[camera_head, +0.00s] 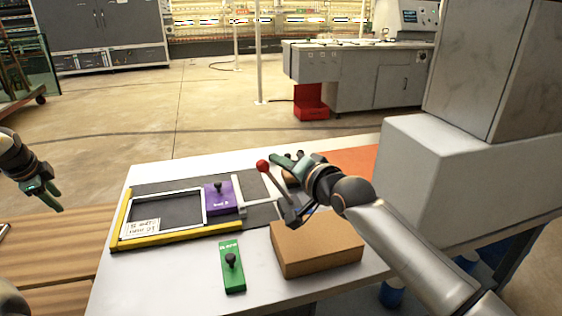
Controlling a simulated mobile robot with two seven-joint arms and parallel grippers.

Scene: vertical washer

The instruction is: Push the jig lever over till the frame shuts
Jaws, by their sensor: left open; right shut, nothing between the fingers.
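The jig lever (277,188) has a red ball knob (262,167) and tilts up to the left from its pivot on the white table. A light push bar (258,208) runs from it to an upright plate (239,194) at the right side of the purple block (219,199). Whether plate and block touch I cannot tell. The white frame (162,194) lies left of the block, inside yellow rails (185,234). My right gripper (277,160) is shut and empty, just right of the knob; contact is unclear. My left gripper (58,202) is open and empty, left of the table.
A green block (232,266) with a black knob lies at the table front. A brown box (316,246) stands under my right forearm. An orange area (350,163) lies behind the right arm. A big grey machine (440,180) closes off the right. White table (160,280) is bare at front left.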

